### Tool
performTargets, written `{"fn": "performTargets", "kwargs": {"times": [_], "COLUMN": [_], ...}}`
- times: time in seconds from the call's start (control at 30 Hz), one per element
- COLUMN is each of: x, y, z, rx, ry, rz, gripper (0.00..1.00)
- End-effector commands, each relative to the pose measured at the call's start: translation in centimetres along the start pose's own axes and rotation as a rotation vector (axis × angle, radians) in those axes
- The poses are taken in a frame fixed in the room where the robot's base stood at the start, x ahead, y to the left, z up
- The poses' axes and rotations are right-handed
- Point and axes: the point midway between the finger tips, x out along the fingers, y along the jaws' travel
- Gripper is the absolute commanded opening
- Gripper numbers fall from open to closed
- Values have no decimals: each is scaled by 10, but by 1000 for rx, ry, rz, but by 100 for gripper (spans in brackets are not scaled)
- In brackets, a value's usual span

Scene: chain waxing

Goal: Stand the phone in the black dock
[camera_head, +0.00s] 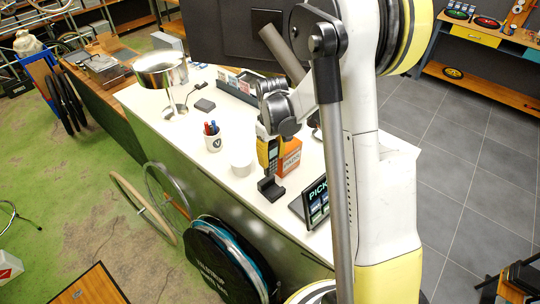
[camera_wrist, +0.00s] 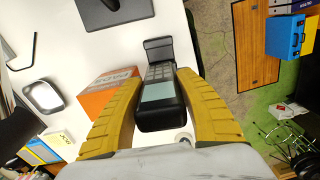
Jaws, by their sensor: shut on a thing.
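An orange box (camera_head: 290,157) stands close beside the phone. A white cylinder (camera_head: 242,165) and a mug with pens (camera_head: 212,140) are to the left. A mouse (camera_wrist: 43,96) lies beyond the box.

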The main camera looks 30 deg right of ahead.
Motion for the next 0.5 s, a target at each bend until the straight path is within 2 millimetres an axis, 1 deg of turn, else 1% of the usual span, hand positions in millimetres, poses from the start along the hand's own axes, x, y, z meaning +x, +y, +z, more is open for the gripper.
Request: {"fn": "performTargets", "kwargs": {"times": [0.17,0.5], "x": [12,42], "y": [0,0], "z": [0,0], "rx": [0,0], "ry": [0,0], "rz": [0,0], "gripper": [8,8]}}
